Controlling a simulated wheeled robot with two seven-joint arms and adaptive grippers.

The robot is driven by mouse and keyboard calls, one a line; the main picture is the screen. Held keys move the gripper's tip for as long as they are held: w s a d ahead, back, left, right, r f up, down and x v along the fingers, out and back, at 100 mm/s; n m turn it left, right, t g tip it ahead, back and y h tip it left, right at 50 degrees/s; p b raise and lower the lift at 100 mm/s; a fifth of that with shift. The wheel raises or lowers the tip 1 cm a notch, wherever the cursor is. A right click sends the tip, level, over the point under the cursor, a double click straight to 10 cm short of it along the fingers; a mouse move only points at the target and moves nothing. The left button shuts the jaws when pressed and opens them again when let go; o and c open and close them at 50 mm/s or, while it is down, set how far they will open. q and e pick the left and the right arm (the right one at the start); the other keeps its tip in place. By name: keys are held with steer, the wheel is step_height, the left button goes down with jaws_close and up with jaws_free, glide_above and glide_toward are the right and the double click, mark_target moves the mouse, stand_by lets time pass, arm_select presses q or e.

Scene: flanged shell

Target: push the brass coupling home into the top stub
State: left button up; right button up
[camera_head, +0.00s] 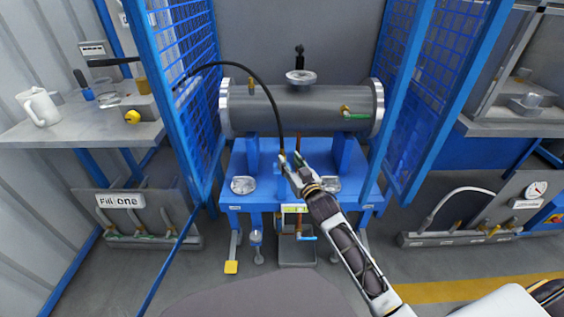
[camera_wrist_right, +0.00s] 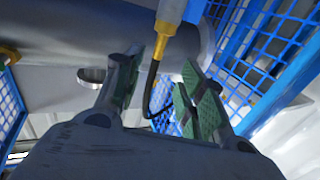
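My right gripper (camera_head: 291,163) is in front of the shell, below its middle. In the right wrist view its green-padded fingers (camera_wrist_right: 175,80) stand apart. The brass coupling (camera_wrist_right: 171,14), with a grey collar and a black hose, is just past the fingertips there. I see no firm hold on it; whether one pad touches it I cannot tell. In the head view the coupling (camera_head: 283,157) is small at the gripper's tip, at the end of the hanging hose. A short brass stub (camera_head: 251,84) stands on top of the shell at left, apart from the coupling. My left gripper is out of view.
The grey flanged shell (camera_head: 305,108) lies on a blue stand (camera_head: 237,190). The black hose (camera_head: 256,75) arches in front of it from the left. Blue mesh panels (camera_head: 185,75) flank both sides. A green-handled valve (camera_head: 352,114) is on the shell's right front.

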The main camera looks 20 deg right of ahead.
mark_target(282, 151)
steer(key=shift+w+a+b, duration=0.1)
steer(key=shift+w+b, duration=0.2)
steer(key=shift+w, duration=0.75)
steer(key=shift+w+a, duration=0.1)
steer(key=shift+w, duration=0.5)
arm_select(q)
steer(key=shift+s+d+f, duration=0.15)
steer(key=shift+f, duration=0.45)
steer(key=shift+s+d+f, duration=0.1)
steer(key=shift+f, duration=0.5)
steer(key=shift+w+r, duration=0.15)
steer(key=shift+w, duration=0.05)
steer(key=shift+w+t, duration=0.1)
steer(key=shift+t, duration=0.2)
arm_select(e)
steer(key=shift+w, duration=0.1)
